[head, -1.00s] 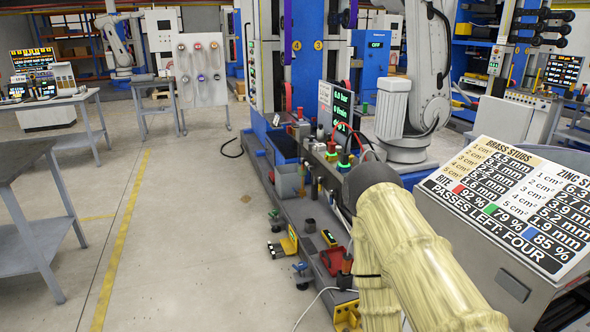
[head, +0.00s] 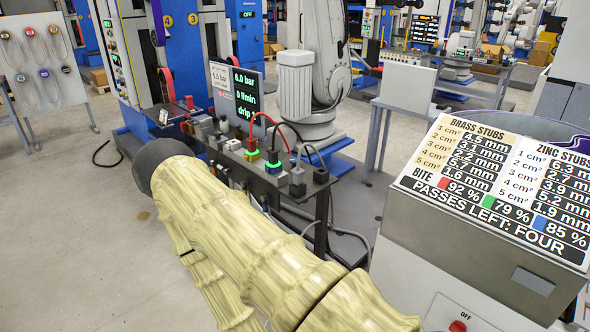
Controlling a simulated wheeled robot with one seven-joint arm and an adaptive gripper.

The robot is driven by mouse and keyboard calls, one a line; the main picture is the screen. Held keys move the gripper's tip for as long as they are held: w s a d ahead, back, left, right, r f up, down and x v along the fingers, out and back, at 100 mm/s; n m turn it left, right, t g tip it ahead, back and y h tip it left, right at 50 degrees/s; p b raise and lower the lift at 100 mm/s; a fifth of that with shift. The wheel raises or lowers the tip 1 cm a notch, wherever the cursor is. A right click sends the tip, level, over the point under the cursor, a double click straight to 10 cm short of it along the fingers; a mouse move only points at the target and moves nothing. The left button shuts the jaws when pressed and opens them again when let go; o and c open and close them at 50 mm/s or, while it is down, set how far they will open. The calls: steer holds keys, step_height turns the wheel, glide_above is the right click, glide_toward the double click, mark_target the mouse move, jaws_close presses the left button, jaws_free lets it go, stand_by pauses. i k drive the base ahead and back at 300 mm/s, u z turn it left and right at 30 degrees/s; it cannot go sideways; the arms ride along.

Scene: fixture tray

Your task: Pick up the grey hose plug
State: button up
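Several small fittings with hoses stand on a dark bench top. A grey fitting with a cable (head: 297,182) stands near its front right. I cannot tell which, if any, is the grey hose plug. My pale yellow sleeved arm crosses the lower middle and hides part of the bench. My gripper is not visible.
A sloped readout panel (head: 500,185) on a grey cabinet fills the right side. Open floor (head: 60,230) lies at the left.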

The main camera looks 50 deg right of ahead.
mark_target(297, 175)
steer(key=z, duration=0.65)
steer(key=i, duration=0.9)
steer(key=z, duration=0.75)
